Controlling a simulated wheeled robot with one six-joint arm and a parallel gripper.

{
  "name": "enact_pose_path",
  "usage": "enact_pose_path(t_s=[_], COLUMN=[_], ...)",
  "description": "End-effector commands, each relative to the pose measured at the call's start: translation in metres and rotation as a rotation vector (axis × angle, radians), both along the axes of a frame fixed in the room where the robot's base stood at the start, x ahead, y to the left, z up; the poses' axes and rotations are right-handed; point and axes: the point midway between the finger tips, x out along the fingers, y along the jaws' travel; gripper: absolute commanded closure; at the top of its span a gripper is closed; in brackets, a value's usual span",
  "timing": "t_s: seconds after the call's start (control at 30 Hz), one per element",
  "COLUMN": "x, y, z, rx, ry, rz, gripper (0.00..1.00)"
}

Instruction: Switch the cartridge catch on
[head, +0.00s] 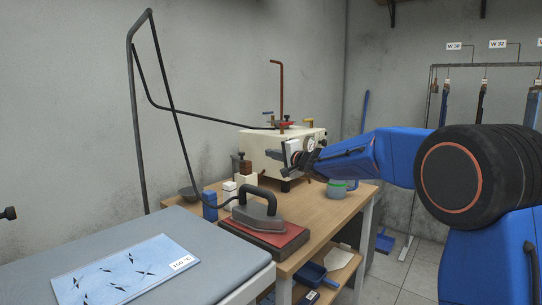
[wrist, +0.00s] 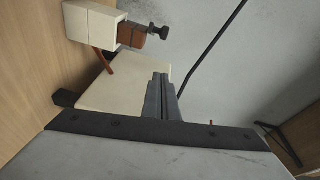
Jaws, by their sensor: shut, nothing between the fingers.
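The cream machine (head: 262,152) stands on the wooden table in the head view. It has a red part, small blue and yellow levers and a tall brown pipe on top. My gripper (head: 287,158) is at its front right side, partly hidden by my wrist. In the wrist view my gripper (wrist: 161,76) is shut and empty, its fingertips in front of the cream body (wrist: 115,88). I cannot tell whether they touch it. A cream block with a brown part and a black knob (wrist: 158,31) shows beyond them. I cannot make out which part is the cartridge catch, or its position.
An iron (head: 260,208) rests on a red pad in front of the machine. A blue block (head: 210,206), a dark bowl (head: 188,193) and a green-and-grey tub (head: 337,188) are nearby. A padded board (head: 220,258) fills the front left.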

Motion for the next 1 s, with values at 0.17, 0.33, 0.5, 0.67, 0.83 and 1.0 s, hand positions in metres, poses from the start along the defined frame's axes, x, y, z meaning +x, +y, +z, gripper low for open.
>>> enact_pose_path(t_s=[0.17,0.33,0.5,0.67,0.83,1.0], x=[0.025,0.047,0.05,0.043,0.04,0.039], y=[0.02,0.037,0.058,0.073,0.079,0.08], z=[-0.002,-0.003,-0.004,-0.008,-0.009,-0.009], rx=[0.001,0.001,0.0,0.001,0.0,0.0], ry=[0.001,-0.001,0.0,0.001,0.0,0.0], rz=[0.001,0.001,0.003,0.001,0.0,0.0], gripper=[1.0,1.0,1.0,1.0,1.0,1.0])
